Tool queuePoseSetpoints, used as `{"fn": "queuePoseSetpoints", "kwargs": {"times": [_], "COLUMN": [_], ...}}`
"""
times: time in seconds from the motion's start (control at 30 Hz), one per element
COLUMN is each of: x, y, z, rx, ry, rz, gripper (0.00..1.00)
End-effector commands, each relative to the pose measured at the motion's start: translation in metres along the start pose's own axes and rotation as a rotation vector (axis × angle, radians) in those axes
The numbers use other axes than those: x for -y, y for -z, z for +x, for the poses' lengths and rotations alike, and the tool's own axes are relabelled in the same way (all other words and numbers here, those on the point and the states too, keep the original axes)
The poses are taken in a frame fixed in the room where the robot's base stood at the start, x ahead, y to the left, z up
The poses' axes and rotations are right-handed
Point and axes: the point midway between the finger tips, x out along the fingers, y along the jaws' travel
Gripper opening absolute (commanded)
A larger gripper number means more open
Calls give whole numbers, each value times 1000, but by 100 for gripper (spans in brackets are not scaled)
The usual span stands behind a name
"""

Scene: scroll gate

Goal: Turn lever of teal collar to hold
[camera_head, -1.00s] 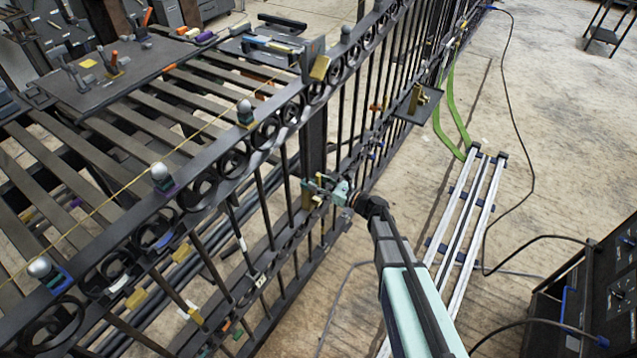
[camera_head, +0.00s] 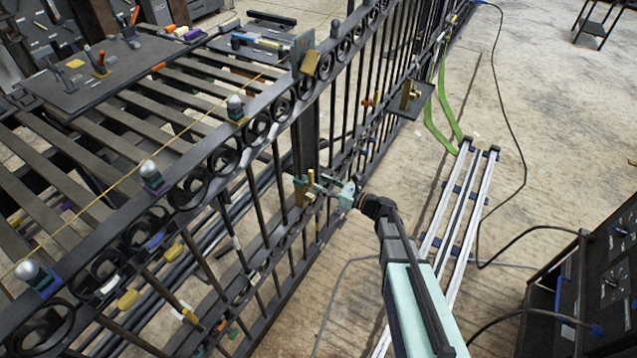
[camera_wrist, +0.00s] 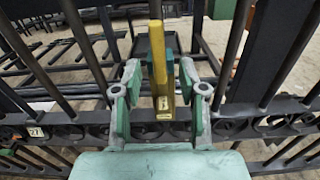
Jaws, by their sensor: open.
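A tall yellow lever (camera_wrist: 156,50) stands upright in the middle of the wrist view. A teal piece (camera_wrist: 170,77), possibly the collar, sits against its right side. The lever's yellow lower part (camera_wrist: 164,107) bears a small mark too small to read. My gripper (camera_wrist: 159,72) is open, with one finger on each side of the lever and visible gaps at both sides. I cannot tell how deep the lever lies between the fingertips. In the head view my gripper (camera_head: 324,186) is at the gate, just right of a brass-coloured fitting (camera_head: 301,191).
The dark iron gate (camera_head: 270,100) runs diagonally, with bars and scrollwork close around the gripper. A small shelf with a brass piece (camera_head: 409,95) juts out beyond. Pale rails (camera_head: 462,205) and a black cabinet (camera_head: 590,280) stand right. Floor between is mostly clear, with cables.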

Motion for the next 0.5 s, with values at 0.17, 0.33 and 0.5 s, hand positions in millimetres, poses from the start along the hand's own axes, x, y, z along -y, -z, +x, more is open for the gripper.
{"fn": "queuePoseSetpoints", "kwargs": {"times": [0.17, 0.33, 0.5], "x": [-1, -1, 0], "y": [0, 0, 0], "z": [-14, -26, -37], "rx": [0, -1, 0], "ry": [0, 0, 0], "rz": [0, 0, 0], "gripper": [42, 42, 42]}}
